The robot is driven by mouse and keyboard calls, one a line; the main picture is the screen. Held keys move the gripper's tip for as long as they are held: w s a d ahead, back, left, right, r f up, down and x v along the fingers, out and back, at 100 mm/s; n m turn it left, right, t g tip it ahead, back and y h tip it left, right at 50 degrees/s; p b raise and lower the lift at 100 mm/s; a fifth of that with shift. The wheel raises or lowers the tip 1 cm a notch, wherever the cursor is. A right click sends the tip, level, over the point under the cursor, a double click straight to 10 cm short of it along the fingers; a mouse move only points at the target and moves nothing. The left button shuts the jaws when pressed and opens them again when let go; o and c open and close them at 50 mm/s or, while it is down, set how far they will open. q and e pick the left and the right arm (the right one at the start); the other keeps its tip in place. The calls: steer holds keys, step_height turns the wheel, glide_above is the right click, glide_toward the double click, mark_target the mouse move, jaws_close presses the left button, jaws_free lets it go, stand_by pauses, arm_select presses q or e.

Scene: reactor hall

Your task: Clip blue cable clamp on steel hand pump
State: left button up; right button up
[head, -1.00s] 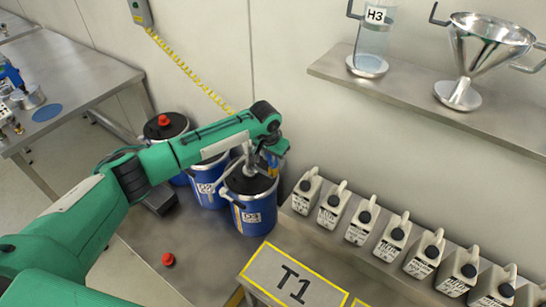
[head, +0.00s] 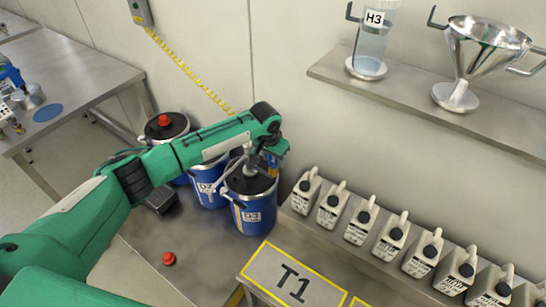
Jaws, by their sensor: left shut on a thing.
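The steel hand pump (head: 251,165) stands on top of the blue drum D3 (head: 257,214), mostly hidden by my left gripper. My left gripper (head: 268,170) is at the pump, beside its upper part above the drum lid. It is shut on a small blue thing, which looks like the blue cable clamp (head: 272,160). The clamp is largely covered by the fingers, and I cannot tell whether it is around the pump or only beside it. My right gripper is not in view.
Blue drum D2 (head: 208,188) and another drum with a red cap (head: 164,121) stand left of D3. A loose red cap (head: 169,258) lies on the bench. Several grey jugs (head: 362,221) line the right, below a shelf (head: 420,95) with a funnel (head: 478,55).

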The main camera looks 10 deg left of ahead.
arm_select(q)
steer(key=shift+f, duration=0.5)
stand_by(0.5)
steer(key=o, duration=0.8)
steer(key=shift+o, duration=0.2)
step_height(320, 180, up, 14)
steer(key=s+a+b, duration=0.1)
steer(key=s+b, duration=0.1)
steer(key=shift+s+f+b, duration=0.25)
steer(key=shift+b, duration=0.05)
